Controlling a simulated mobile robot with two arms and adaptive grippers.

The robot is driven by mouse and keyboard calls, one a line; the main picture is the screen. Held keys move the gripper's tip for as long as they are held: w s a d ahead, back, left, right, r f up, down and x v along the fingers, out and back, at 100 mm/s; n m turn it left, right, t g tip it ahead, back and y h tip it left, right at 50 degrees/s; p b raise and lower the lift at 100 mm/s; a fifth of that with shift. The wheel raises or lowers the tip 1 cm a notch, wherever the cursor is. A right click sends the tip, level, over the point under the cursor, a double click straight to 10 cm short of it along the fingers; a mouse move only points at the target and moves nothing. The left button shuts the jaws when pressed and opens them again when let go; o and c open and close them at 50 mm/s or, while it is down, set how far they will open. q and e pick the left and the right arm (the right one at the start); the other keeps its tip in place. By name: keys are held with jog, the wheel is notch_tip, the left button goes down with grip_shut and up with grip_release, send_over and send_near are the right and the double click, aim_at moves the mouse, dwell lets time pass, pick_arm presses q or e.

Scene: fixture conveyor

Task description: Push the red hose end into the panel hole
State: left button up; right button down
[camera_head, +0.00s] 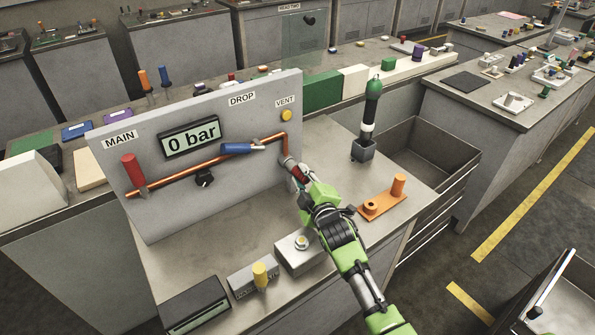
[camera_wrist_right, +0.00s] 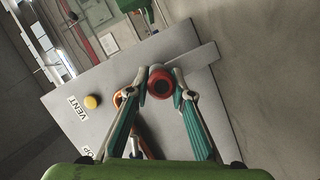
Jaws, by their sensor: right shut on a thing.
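The grey panel (camera_head: 235,190) stands upright on the bench, with a copper pipe across its face and a 0 bar display. The red hose end (camera_head: 299,173) is at the panel's right edge, just below the pipe's right end. My right gripper (camera_head: 303,178) is shut on it. In the right wrist view the red hose end (camera_wrist_right: 160,84) sits between the two fingertips, in front of the panel (camera_wrist_right: 185,60). The fingers and hose end cover the panel behind them, so I cannot tell whether it is in the hole. My left gripper is not in view.
The panel carries a red handle (camera_head: 133,170), a blue handle (camera_head: 237,148) and a yellow button (camera_head: 286,115). An orange bracket (camera_head: 383,199), a black-and-green tool in a holder (camera_head: 362,150) and a grey button box (camera_head: 300,252) stand nearby. An open bin (camera_head: 455,165) is right.

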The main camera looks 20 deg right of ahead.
jog(key=shift+s+d+f, duration=0.1)
jog(key=shift+s+f, duration=0.05)
jog(key=shift+s, duration=0.1)
dwell(0.4)
jog(key=c, duration=1.7)
grip_release()
jog(key=shift+s, duration=0.1)
